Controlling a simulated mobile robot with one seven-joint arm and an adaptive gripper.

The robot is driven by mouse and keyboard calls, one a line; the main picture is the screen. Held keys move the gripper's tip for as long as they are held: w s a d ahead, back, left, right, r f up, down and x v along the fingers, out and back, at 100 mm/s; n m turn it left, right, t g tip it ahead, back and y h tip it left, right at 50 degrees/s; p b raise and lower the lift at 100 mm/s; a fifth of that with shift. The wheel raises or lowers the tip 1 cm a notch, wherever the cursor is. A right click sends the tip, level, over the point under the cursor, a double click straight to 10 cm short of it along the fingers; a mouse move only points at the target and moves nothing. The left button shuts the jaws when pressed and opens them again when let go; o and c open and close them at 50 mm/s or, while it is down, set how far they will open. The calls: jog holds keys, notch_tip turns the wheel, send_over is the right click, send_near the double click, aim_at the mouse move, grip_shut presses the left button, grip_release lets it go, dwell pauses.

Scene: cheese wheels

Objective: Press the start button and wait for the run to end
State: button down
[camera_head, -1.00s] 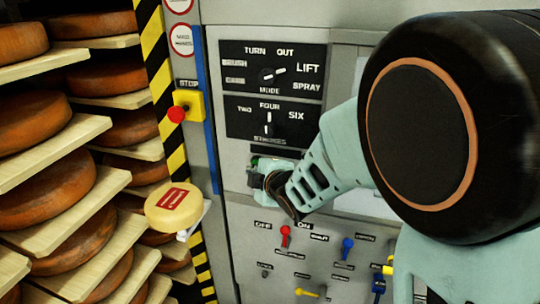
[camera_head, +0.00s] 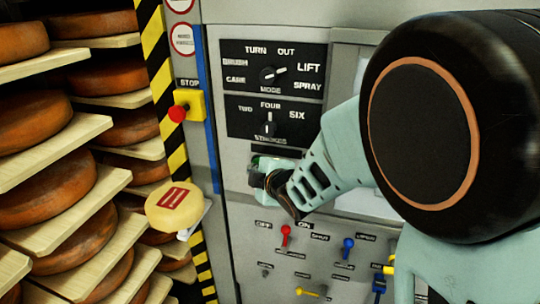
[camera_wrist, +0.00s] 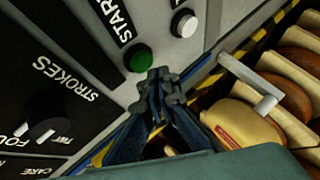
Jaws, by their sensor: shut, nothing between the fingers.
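The green start button (camera_wrist: 139,58) sits under the START label in the wrist view, on the grey panel. My gripper (camera_wrist: 160,76) is shut and empty, with its fingertips just beside and below the button in that view. Whether they touch it I cannot tell. In the head view my gripper (camera_head: 268,180) is at the panel under the STROKES dial, and a sliver of the green button (camera_head: 255,161) shows beside it; the rest is hidden.
A white button (camera_wrist: 184,23) is near the green one. A red stop button (camera_head: 177,113) is on a yellow box to the left. Coloured levers (camera_head: 286,235) sit below my gripper. Cheese wheels (camera_head: 48,187) fill shelves at left; a pale labelled cheese (camera_head: 174,206) stands out.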

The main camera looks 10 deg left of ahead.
jog(key=shift+w, duration=0.4)
